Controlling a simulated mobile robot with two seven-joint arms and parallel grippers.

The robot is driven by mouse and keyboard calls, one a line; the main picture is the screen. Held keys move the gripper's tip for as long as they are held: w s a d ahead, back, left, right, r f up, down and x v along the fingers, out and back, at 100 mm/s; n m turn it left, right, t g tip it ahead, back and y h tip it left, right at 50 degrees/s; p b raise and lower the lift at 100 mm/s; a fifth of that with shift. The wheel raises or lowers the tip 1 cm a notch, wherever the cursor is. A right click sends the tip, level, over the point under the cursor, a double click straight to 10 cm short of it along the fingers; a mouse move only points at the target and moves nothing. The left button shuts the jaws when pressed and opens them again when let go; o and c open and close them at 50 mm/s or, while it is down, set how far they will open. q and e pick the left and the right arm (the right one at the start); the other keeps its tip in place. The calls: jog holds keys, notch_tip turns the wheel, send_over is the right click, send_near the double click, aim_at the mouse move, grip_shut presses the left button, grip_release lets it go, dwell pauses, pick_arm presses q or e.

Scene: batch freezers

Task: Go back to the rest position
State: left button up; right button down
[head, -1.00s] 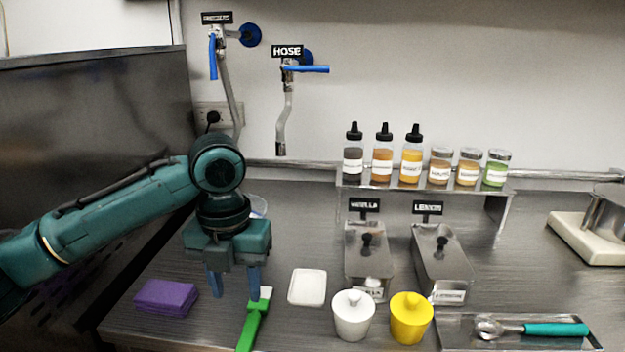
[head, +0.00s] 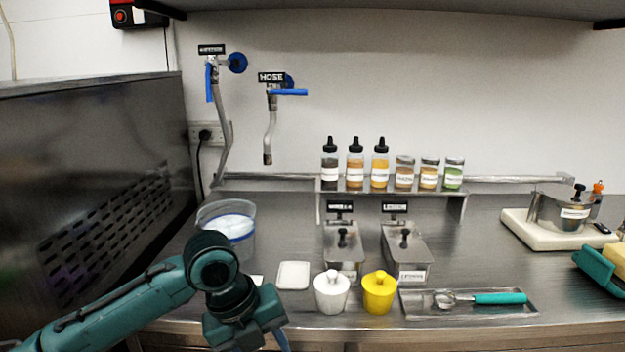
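My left arm comes in from the lower left, and its gripper (head: 280,338) hangs at the bottom of the head view, in front of the counter's front edge. Only part of one blue finger shows below the gripper body, so I cannot tell whether it is open or shut. My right gripper is not in view.
A clear tub (head: 226,222) stands behind my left arm. A white dish (head: 293,275), white pot (head: 331,293), yellow pot (head: 380,293) and scoop tray (head: 415,304) line the counter front. Lidded steel pans (head: 409,250) and a bottle shelf (head: 330,187) stand behind.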

pick_arm(q)
jog(key=s+d+f+n+t+h+p, duration=0.1)
jog(key=s+d+f+n+t+h, duration=0.15)
jog(key=f+n, duration=0.4)
jog(key=s+d+f+n+t+h+p, duration=0.1)
jog(key=d+f+n+t+h, duration=0.15)
jog(key=f+n, duration=0.4)
jog(key=s+a+f+n+t+y+p, duration=0.1)
jog(key=s+a+f+n+t+y, duration=0.3)
jog(key=s+a+n, duration=0.8)
notch_tip(320, 180, down, 2)
jog(key=n, duration=0.4)
jog(key=shift+t+y, duration=0.3)
jog(key=shift+y, duration=0.1)
jog(key=shift+s, duration=0.1)
